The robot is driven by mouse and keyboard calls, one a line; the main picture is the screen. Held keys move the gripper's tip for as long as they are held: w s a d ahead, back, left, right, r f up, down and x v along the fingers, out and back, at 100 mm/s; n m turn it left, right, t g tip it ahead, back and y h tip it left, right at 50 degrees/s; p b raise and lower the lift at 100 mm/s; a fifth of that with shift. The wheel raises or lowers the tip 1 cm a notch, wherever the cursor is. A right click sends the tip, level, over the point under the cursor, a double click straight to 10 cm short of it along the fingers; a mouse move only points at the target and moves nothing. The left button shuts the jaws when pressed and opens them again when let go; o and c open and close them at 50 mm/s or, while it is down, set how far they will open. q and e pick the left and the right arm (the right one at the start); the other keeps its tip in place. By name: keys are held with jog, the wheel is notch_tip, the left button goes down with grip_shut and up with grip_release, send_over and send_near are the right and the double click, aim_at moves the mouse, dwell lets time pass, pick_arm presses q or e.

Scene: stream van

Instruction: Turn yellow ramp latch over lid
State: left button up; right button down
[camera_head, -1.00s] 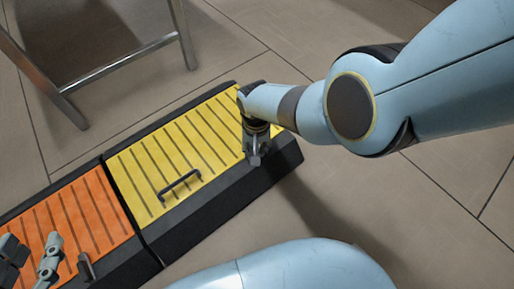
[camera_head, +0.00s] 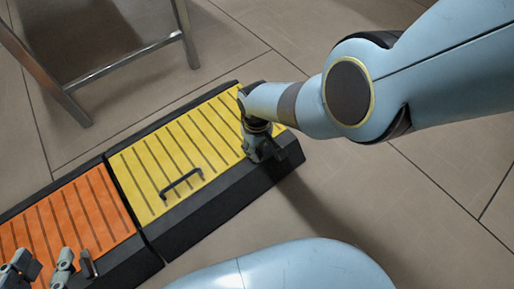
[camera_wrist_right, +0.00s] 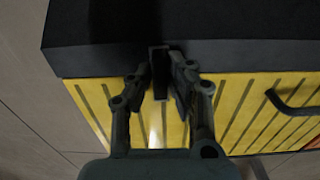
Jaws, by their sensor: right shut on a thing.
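The yellow ramp (camera_head: 160,165) has a ribbed yellow lid with a black handle (camera_head: 182,183) and a black body. My right gripper (camera_head: 262,152) is at the lid's right end, by the black front edge. In the right wrist view its two fingers (camera_wrist_right: 168,78) are shut on the dark yellow ramp latch (camera_wrist_right: 160,72), at the border between black body and yellow lid. In the head view the gripper hides the latch. My left gripper (camera_head: 42,268) is at the lower left, over the orange ramp, its fingers apart and nothing seen between them.
The orange ramp (camera_head: 70,215) adjoins the yellow one on the left. A dark upright latch (camera_head: 88,264) stands at its front edge, close to my left gripper. A metal-legged frame (camera_head: 120,68) stands behind. The tiled floor (camera_head: 430,220) at right is clear.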

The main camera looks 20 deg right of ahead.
aim_at(257, 151)
dwell(0.5)
jog(key=c, duration=1.3)
grip_release()
jog(key=shift+r, duration=0.15)
jog(key=shift+r, duration=3.6)
